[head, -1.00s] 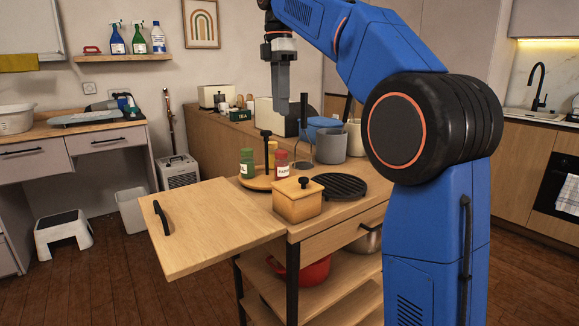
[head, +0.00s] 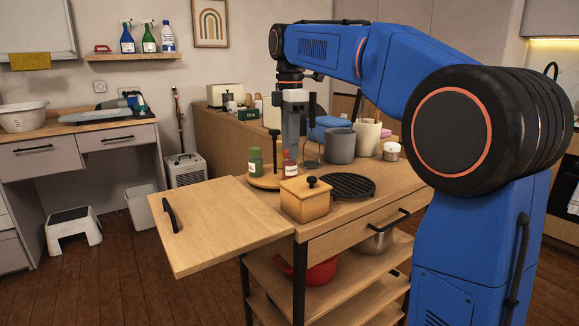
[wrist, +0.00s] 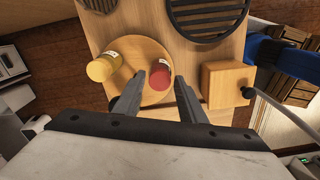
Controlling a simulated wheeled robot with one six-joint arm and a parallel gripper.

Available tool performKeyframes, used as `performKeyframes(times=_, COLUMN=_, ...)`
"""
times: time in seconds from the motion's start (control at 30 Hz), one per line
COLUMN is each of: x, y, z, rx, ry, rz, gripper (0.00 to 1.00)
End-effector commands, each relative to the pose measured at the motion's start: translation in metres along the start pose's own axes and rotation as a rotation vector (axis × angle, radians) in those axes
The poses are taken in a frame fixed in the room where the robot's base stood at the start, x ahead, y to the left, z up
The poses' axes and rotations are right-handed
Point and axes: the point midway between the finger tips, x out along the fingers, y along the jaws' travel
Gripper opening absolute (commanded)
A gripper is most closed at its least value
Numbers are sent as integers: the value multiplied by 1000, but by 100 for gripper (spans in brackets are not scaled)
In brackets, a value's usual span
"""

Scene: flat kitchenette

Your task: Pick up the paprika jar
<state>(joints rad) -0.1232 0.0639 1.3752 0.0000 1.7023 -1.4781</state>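The paprika jar (head: 290,170) is red with a white label and stands on the right side of a round wooden stand (head: 262,183) on the cart. A green jar (head: 255,162) stands at its left. In the wrist view the red jar (wrist: 158,76) appears just beyond and between the two fingertips, with a yellow jar (wrist: 103,66) to its left. My gripper (head: 291,155) points down above the paprika jar, covering part of it in the head view. Its fingers (wrist: 160,85) are spread apart in the wrist view and hold nothing. Whether they reach down to jar height is unclear.
A wooden box with a black knob (head: 304,203) stands close in front of the paprika jar. A black round trivet (head: 347,187) lies to the right, with a grey pot (head: 339,147) behind. The cart's left leaf (head: 220,230) is bare.

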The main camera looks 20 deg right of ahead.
Motion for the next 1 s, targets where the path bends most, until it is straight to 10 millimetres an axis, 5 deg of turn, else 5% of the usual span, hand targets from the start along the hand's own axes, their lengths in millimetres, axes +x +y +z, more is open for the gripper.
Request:
performKeyframes(times=0.43, x=52, y=0, z=0, rx=0, ry=0, rz=0, gripper=37)
performKeyframes(times=0.77, x=57, y=0, z=0, rx=0, ry=0, rz=1, gripper=37)
performKeyframes(times=0.9, x=57, y=0, z=0, rx=0, ry=0, rz=1, gripper=8)
performKeyframes(times=1.0, x=57, y=0, z=0, rx=0, ry=0, rz=1, gripper=4)
